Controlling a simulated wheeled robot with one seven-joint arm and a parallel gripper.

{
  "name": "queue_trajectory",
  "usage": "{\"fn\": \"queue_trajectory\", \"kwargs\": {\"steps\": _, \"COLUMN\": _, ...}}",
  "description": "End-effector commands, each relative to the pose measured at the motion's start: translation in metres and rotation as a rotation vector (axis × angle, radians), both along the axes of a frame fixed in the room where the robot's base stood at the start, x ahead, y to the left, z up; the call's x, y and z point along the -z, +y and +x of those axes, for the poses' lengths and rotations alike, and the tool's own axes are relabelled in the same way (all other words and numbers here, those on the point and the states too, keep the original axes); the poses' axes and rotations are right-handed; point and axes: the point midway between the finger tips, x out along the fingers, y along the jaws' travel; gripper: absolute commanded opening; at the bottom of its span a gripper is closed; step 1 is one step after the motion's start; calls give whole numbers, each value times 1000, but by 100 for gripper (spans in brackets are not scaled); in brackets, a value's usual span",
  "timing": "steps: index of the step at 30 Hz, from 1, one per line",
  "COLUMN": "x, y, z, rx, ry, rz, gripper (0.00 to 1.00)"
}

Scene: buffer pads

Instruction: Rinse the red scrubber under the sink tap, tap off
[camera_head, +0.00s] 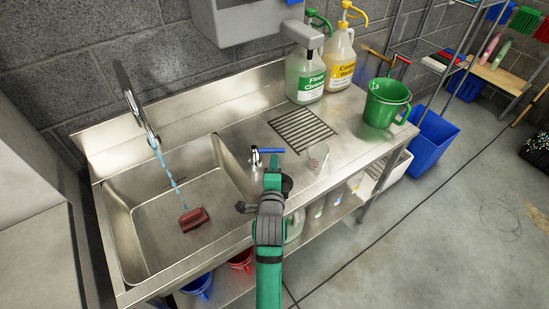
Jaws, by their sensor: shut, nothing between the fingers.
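The sink tap (137,108) is a curved metal spout at the back left. A blue water stream (169,170) runs from its mouth down onto the scrubber. A small metal valve with a blue lever (270,151) stands at the right of the basin. My green and grey arm reaches up from the bottom, and my gripper (273,163) is shut and empty beside this lever. The arm hides part of the counter edge, and the fingertips are hard to make out.
A green-labelled bottle (306,80), a yellow-labelled bottle (340,60) and a green bucket (386,104) stand farther back. A blue bin (433,140) stands beyond the counter's right end.

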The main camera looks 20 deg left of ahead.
Motion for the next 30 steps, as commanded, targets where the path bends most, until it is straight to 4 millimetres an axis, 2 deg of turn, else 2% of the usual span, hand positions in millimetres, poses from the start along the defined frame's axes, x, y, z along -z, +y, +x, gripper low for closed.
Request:
{"fn": "queue_trajectory", "kwargs": {"steps": 3, "x": 3, "y": 4, "z": 14, "rx": 0, "ry": 0, "rz": -1, "gripper": 0}}
{"fn": "queue_trajectory", "kwargs": {"steps": 7, "x": 5, "y": 7, "z": 22, "rx": 0, "ry": 1, "rz": -1, "gripper": 0}}
{"fn": "queue_trajectory", "kwargs": {"steps": 20, "x": 5, "y": 8, "z": 26, "rx": 0, "ry": 0, "rz": -1, "gripper": 0}}
{"fn": "queue_trajectory", "kwargs": {"steps": 26, "x": 7, "y": 9, "z": 40, "rx": 0, "ry": 0, "rz": -1, "gripper": 0}}
{"fn": "queue_trajectory", "kwargs": {"steps": 30, "x": 7, "y": 9, "z": 40, "rx": 0, "ry": 0, "rz": -1, "gripper": 0}}
